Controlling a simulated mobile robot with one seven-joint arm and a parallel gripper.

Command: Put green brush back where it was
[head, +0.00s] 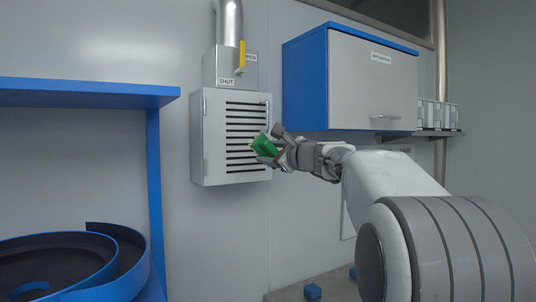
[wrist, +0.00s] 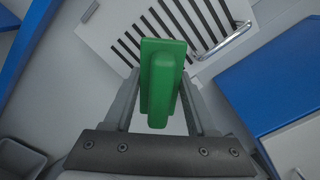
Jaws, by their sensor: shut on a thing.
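The green brush (head: 264,145) is held up in the air in the head view, in front of the grey slatted vent box on the wall. My gripper (head: 277,146) is shut on it. In the wrist view the green brush (wrist: 161,80) stands between the two fingers of my gripper (wrist: 160,100), with its wide green part toward the vent. Its lower end is near the gripper's palm. I cannot see any bristles, and the place it came from cannot be made out in these views.
The vent box (head: 231,137) has a handle at its right edge and a pipe with a yellow lever (head: 241,57) above. A blue and grey wall cabinet (head: 350,78) hangs to the right. A blue frame (head: 152,190) and round feeder bowl (head: 75,262) stand left. Blue blocks (head: 312,291) lie below.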

